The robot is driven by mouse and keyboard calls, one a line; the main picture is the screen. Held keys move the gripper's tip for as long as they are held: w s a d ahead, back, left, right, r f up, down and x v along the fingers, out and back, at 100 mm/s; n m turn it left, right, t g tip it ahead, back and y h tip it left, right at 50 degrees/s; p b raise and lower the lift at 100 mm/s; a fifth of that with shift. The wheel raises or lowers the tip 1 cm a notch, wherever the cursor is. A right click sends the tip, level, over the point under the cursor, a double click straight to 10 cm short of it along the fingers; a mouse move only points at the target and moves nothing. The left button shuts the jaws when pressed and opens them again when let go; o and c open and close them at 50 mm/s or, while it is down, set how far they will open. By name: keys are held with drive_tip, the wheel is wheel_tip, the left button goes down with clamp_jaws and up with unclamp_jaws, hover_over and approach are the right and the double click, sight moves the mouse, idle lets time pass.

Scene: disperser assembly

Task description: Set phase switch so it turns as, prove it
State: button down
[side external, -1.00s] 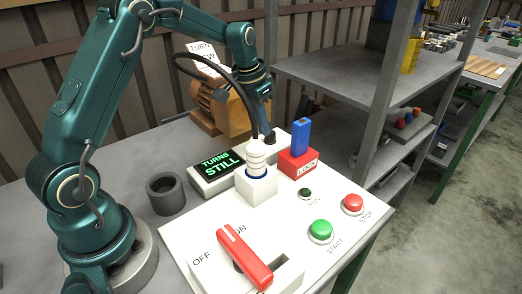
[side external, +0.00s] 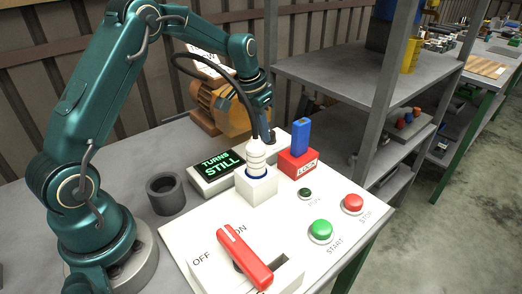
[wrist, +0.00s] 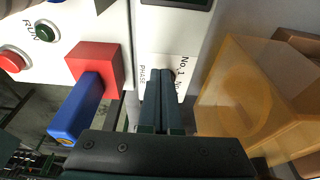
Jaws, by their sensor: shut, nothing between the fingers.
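My gripper (wrist: 160,85) is shut and empty, with its fingers pointing at a white plate marked PHASE and No.1 (wrist: 168,66). The fingers cover the middle of this plate, so the phase switch's knob and its position are hidden, and I cannot tell whether they touch it. In the side view my gripper (side external: 270,137) is low behind the white plug. The display (side external: 220,165) reads TURNS STILL in green. A white sign (side external: 203,60), partly hidden by my arm, stands by the orange-brown motor (side external: 210,105).
A red lock block (side external: 298,163) with a blue upright piece (side external: 300,137) stands close beside my gripper. The white plug (side external: 257,160) and its black cable stand in front. The panel holds a red lever (side external: 245,258), green START (side external: 321,230) and red STOP (side external: 353,203) buttons.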

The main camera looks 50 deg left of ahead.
drive_tip(key=shift+w+a, duration=0.1)
drive_tip(key=shift+w, duration=0.1)
drive_tip(key=shift+a, duration=0.5)
drive_tip(key=shift+s+r, duration=0.1)
drive_tip(key=shift+s, duration=0.35)
drive_tip(key=v, duration=0.3)
drive_tip(key=w+v, duration=0.1)
drive_tip(key=v, duration=0.1)
drive_tip(key=shift+r, duration=0.5)
